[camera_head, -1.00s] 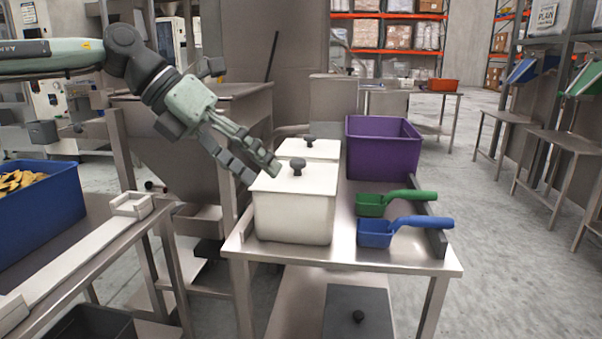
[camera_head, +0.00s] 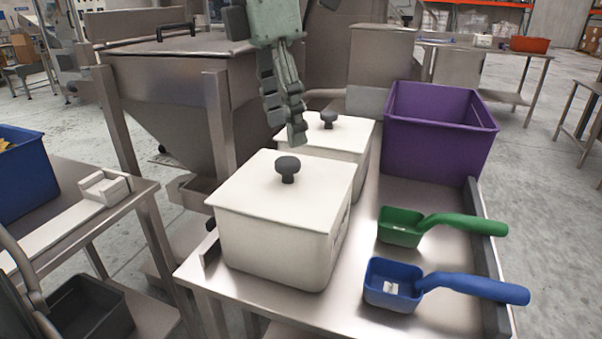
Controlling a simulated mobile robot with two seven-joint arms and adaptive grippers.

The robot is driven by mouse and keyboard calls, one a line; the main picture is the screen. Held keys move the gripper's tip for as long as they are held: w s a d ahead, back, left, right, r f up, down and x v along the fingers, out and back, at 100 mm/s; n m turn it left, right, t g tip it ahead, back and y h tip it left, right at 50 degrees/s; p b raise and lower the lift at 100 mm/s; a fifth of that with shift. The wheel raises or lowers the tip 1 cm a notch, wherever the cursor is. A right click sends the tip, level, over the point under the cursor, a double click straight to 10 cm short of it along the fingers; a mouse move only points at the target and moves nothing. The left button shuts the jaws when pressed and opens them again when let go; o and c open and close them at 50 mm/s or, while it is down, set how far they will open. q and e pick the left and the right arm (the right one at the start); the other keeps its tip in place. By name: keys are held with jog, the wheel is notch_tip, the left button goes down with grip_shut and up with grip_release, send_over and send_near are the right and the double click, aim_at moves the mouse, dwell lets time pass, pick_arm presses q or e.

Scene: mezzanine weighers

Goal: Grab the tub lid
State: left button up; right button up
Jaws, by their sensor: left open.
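Two white tubs stand on the steel bench, one behind the other. The front tub (camera_head: 275,250) wears a flat white lid (camera_head: 250,185) with a black knob (camera_head: 288,168). The rear tub (camera_head: 352,178) also wears a white lid (camera_head: 350,133) with a black knob (camera_head: 328,119). My left gripper (camera_head: 284,124) points down, open and empty. In the picture its fingertips are just above the front knob, beside the left edge of the rear lid. It appears apart from both knobs. My right gripper is not in view.
A purple bin (camera_head: 440,132) stands right of the rear tub. A green scoop (camera_head: 402,228) and a blue scoop (camera_head: 392,286) lie on the bench (camera_head: 345,315), right of the front tub. A steel hopper (camera_head: 165,95) stands at left behind the bench.

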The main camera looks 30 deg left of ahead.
aim_at(287, 160)
pick_arm(q)
jog(key=f, duration=0.5)
jog(key=shift+s+d+f, duration=0.25)
jog(key=shift+f, duration=0.1)
jog(key=shift+w+f, duration=0.1)
jog(key=shift+f, duration=0.4)
grip_shut()
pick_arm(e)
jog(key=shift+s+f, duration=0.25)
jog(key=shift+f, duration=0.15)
